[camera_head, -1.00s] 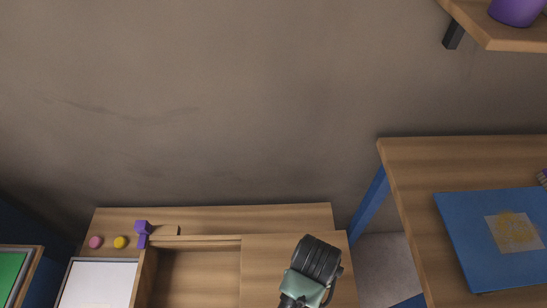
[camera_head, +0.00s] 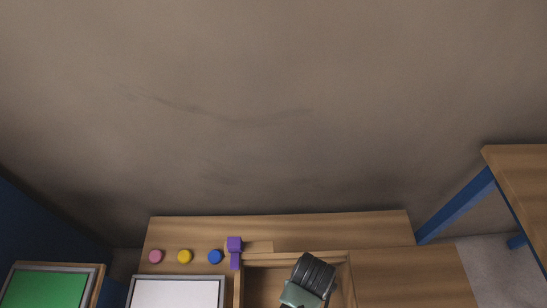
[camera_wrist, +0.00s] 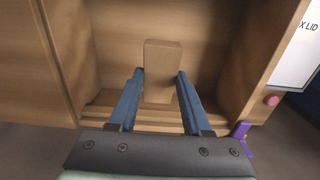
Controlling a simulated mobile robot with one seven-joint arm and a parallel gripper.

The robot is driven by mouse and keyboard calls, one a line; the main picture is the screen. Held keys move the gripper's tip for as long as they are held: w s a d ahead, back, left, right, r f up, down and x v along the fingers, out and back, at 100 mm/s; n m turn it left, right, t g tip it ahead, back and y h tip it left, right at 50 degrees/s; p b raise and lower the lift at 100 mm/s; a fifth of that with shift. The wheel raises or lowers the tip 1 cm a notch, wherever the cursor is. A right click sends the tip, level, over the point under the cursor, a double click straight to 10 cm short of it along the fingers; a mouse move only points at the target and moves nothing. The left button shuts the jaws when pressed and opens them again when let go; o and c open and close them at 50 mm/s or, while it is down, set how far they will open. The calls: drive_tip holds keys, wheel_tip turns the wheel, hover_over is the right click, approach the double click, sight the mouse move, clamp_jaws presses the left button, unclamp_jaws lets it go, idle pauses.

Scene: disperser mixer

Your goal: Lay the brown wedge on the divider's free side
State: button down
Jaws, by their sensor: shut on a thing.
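In the wrist view my gripper (camera_wrist: 160,73) has its two blue fingers on either side of a brown wooden block (camera_wrist: 162,62), which looks like the brown wedge. It holds the block over an open wooden compartment (camera_wrist: 115,45). In the head view my gripper's dark wrist (camera_head: 315,270) is over that compartment (camera_head: 262,285); the fingers and the wedge are hidden there. I cannot pick out the divider with certainty in either view.
Left of the compartment are a purple lever (camera_head: 235,248), a blue button (camera_head: 215,257), a yellow button (camera_head: 185,257), a pink button (camera_head: 155,256) and a white panel (camera_head: 178,292). A flat wooden top (camera_head: 410,275) lies clear to the right.

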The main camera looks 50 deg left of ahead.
drive_tip(key=shift+s+a+f, duration=0.2)
drive_tip(key=shift+f, duration=0.1)
wheel_tip(320, 180, down, 10)
drive_tip(key=shift+r+b, duration=0.15)
drive_tip(key=shift+b, duration=1.05)
drive_tip(key=shift+c, duration=1.7)
unclamp_jaws()
